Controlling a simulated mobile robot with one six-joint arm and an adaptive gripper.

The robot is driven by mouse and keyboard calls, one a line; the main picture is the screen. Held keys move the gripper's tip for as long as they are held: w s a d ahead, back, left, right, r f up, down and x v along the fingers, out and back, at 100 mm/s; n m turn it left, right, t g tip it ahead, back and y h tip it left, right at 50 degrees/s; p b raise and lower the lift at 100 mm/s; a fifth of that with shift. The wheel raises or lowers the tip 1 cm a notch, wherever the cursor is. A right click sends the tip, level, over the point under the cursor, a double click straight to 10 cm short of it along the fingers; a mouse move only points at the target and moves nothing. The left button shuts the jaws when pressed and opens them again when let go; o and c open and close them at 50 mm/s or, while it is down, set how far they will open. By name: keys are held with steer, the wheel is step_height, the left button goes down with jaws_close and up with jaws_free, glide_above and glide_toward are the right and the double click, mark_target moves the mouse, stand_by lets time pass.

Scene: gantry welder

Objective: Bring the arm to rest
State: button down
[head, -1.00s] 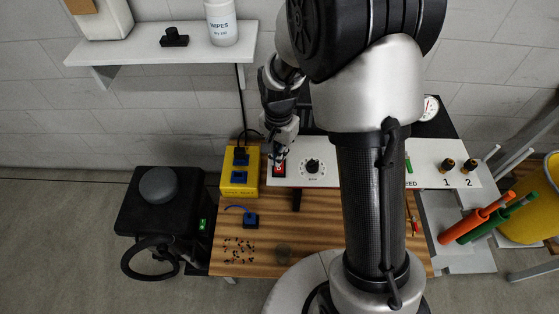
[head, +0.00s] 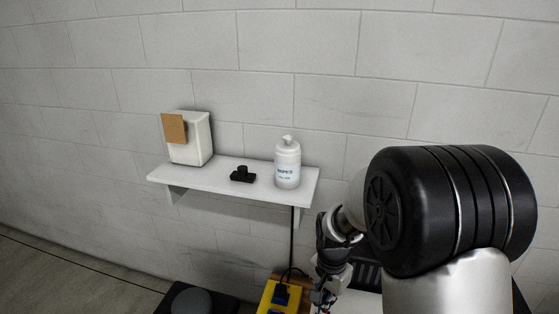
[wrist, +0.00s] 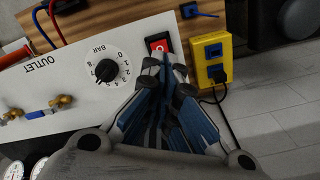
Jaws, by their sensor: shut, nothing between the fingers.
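My gripper (wrist: 166,72) is shut and empty in the wrist view. Its fingertips are close to the red rocker switch (wrist: 160,43) on the white panel (wrist: 70,71); I cannot tell whether they touch it. A black dial knob (wrist: 106,70) marked BAR is beside the switch on that panel. In the head view my arm stands at the right, with the wrist and part of the gripper (head: 321,298) low in the picture. The fingertips are cut off or hidden there.
A yellow box (wrist: 209,58) with blue sockets and a black plug is close to the gripper. Brass fittings (wrist: 61,102) stick out of the panel. In the head view a wall shelf (head: 233,187) holds a wipes bottle (head: 287,164), a white container (head: 190,139) and a black part (head: 242,175).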

steer(key=s+r+n+t, duration=0.15)
steer(key=s+r, duration=0.25)
steer(key=r, duration=0.4)
steer(key=s+r+n+t, duration=0.1)
steer(key=s+r+n, duration=0.25)
steer(key=r, duration=0.35)
steer(key=s+r+n+t, duration=0.2)
steer(key=s+r+n, duration=0.2)
steer(key=s, duration=0.9)
steer(key=shift+v, duration=0.9)
